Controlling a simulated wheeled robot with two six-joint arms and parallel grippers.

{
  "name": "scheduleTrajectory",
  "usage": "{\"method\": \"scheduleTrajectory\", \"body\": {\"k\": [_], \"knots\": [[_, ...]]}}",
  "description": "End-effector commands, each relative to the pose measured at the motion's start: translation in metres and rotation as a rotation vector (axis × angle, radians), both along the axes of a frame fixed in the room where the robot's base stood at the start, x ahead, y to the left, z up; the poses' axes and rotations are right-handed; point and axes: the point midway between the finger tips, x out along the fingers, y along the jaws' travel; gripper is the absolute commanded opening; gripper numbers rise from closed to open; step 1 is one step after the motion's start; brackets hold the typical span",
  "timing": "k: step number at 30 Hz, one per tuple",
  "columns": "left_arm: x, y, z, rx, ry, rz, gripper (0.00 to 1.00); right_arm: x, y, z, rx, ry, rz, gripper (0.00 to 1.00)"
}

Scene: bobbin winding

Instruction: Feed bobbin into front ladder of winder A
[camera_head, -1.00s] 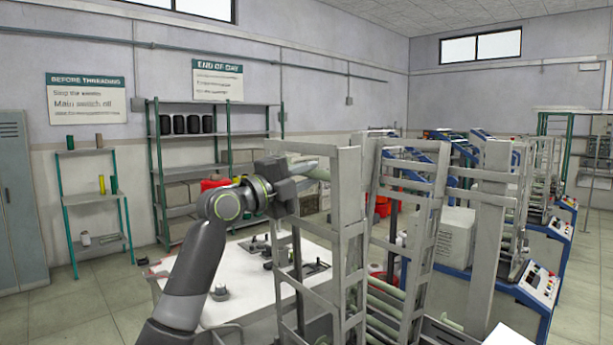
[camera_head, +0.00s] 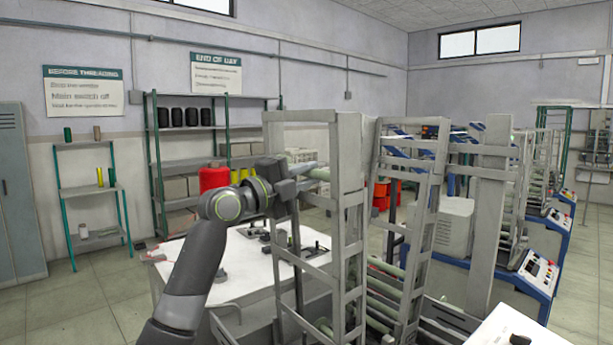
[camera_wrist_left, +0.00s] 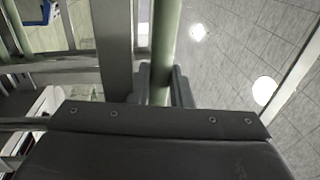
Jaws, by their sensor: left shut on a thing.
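My left gripper (camera_head: 293,179) is at the upper part of the grey ladder frame (camera_head: 351,185) of the nearest winder. It is shut on a pale green bobbin (camera_head: 318,174), a long tube that points right, to the frame's uprights. In the left wrist view the bobbin (camera_wrist_left: 166,45) runs up from between the jaws (camera_wrist_left: 160,88), beside a grey upright (camera_wrist_left: 113,45). The bobbin's far end is hidden behind the frame in the head view; I cannot tell whether it touches the rails. My right gripper is not in view.
Several pale green tubes (camera_head: 385,268) lie low inside the winder. A white table (camera_head: 190,262) with dark parts stands behind my left arm. More winders with blue control boxes (camera_head: 540,272) stand at right. Shelves line the back wall; open floor lies at left.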

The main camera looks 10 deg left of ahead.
Motion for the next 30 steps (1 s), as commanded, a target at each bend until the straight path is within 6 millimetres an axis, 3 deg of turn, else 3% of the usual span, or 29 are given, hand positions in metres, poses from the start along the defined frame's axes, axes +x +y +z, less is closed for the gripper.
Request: {"method": "scheduleTrajectory", "body": {"k": [14,28,29,30], "knots": [[0.002,-0.001,-0.044,-0.001,0.001,0.000,0.00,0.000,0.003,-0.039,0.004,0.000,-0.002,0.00],[0.002,-0.001,-0.043,-0.001,-0.001,0.000,0.00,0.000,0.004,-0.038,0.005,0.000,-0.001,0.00],[0.002,-0.001,-0.043,-0.001,-0.001,0.000,0.20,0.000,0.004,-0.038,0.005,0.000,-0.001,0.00],[0.002,-0.001,-0.043,-0.001,-0.001,0.000,0.25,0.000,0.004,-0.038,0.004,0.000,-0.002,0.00]]}}
